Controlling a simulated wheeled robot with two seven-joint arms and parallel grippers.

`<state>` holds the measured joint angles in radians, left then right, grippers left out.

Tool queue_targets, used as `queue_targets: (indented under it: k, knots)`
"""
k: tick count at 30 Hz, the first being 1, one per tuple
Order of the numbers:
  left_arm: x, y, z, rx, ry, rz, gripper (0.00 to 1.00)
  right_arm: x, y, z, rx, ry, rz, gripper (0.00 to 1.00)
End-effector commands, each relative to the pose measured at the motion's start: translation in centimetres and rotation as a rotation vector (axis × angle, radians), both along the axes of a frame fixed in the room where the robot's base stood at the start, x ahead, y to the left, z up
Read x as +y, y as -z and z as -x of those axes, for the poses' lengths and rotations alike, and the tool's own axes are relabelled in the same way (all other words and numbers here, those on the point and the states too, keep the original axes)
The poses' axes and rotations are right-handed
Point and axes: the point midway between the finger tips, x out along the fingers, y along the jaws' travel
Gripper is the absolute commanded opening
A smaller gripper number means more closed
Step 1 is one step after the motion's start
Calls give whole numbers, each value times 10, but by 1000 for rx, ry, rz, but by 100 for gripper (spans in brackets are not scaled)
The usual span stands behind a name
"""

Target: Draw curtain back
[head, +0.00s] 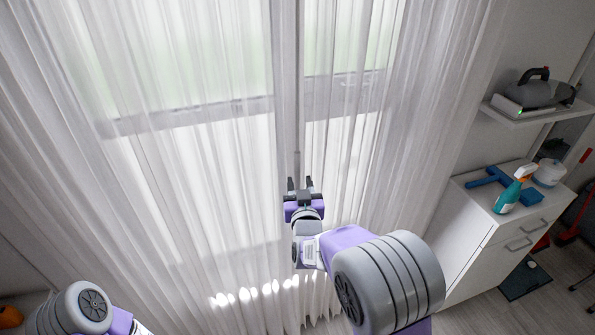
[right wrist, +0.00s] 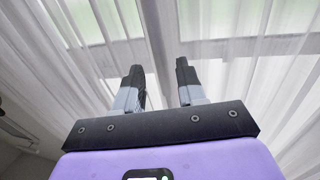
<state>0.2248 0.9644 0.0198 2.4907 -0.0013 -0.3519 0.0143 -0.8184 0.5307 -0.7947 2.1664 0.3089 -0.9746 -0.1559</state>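A sheer white curtain (head: 190,170) hangs in folds across the window in the head view. A narrow gap with a dark vertical strip (head: 298,100) runs down its middle. My right gripper (head: 300,184) is raised in front of the curtain near this gap. In the right wrist view its two fingers (right wrist: 160,78) stand apart with nothing between them, and curtain (right wrist: 60,80) shows on both sides. I cannot tell whether the fingertips touch the cloth. My left arm shows at the lower left of the head view, but its gripper is out of the picture.
A white cabinet (head: 485,245) stands at the right with a spray bottle (head: 513,190) and a blue tool (head: 490,178) on top. Above it a wall shelf (head: 535,112) holds an iron-like appliance (head: 530,92). Dark floor shows at the lower right.

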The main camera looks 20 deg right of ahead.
Motion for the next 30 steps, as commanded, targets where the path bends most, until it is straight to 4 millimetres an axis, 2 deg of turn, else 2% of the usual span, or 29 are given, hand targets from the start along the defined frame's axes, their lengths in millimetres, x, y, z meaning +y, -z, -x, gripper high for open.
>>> queue_targets:
  k: [3,10,15,23,30]
  knots:
    - [0,1,0,0,0,0,43,-4,1,-20,2,2,4,40]
    - [0,2,0,0,0,0,43,-8,2,-48,3,1,1,40]
    - [0,2,0,0,0,0,43,-9,2,-56,4,-1,1,40]
    - [0,1,0,0,0,0,43,-9,2,-57,5,-1,0,40]
    - [0,1,0,0,0,0,43,-9,2,-57,5,-1,0,3]
